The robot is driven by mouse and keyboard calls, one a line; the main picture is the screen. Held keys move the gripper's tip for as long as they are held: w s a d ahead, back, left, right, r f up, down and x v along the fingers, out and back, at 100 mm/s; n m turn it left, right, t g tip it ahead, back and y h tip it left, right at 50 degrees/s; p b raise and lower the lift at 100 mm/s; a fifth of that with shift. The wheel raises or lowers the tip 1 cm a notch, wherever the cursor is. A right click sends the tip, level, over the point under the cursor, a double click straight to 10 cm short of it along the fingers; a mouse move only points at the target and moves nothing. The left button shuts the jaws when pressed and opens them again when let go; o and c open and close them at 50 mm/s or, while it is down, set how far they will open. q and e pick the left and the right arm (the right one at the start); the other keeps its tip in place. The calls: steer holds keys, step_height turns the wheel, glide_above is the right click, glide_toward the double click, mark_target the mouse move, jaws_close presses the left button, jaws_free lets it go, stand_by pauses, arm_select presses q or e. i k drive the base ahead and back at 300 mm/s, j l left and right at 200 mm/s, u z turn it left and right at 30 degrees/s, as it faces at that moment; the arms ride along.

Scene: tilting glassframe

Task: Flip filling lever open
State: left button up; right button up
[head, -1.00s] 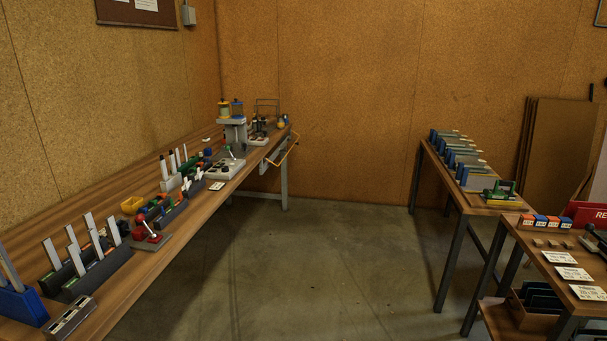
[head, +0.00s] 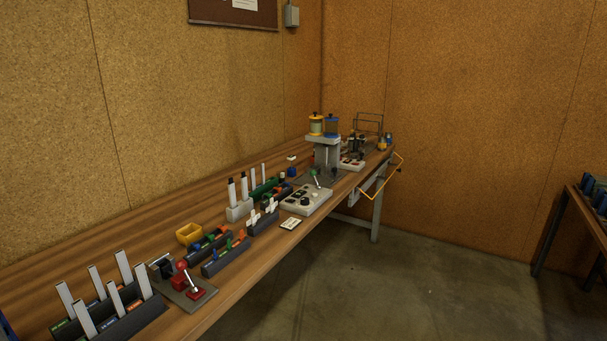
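A filling station (head: 326,152) stands toward the far end of the long bench on the left. Neither of my grippers is in view.
The wooden bench (head: 150,222) runs along the left wall. Nearer on it are a red-handled lever device (head: 189,284), a yellow bin (head: 189,233) and racks with white strips (head: 108,311). A yellow bent bar (head: 384,178) juts from the bench's far end. The floor (head: 420,290) to the right is clear.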

mark_target(313, 173)
steer(key=i+l+u, duration=0.1)
steer(key=i+u, duration=0.15)
steer(key=u, duration=0.2)
steer(key=i+l+u, duration=0.1)
steer(key=u, duration=0.25)
steer(key=i+l+u, duration=0.15)
steer(key=l, duration=0.15)
steer(key=i+l+u, duration=0.15)
steer(key=l, duration=0.15)
steer(key=i+l+u, duration=0.15)
steer(key=l, duration=0.15)
steer(key=i+l, duration=0.15)
steer(key=l, duration=0.2)
steer(key=i+l, duration=0.15)
steer(key=l, duration=0.25)
steer(key=i+l+u, duration=0.1)
steer(key=l, duration=0.25)
steer(key=i+l, duration=0.15)
steer(key=l, duration=0.2)
steer(key=i+l, duration=0.1)
steer(key=l, duration=0.3)
steer(key=i+l, duration=0.15)
steer(key=l, duration=0.2)
steer(key=i+l+u, duration=0.1)
steer(key=l, duration=0.3)
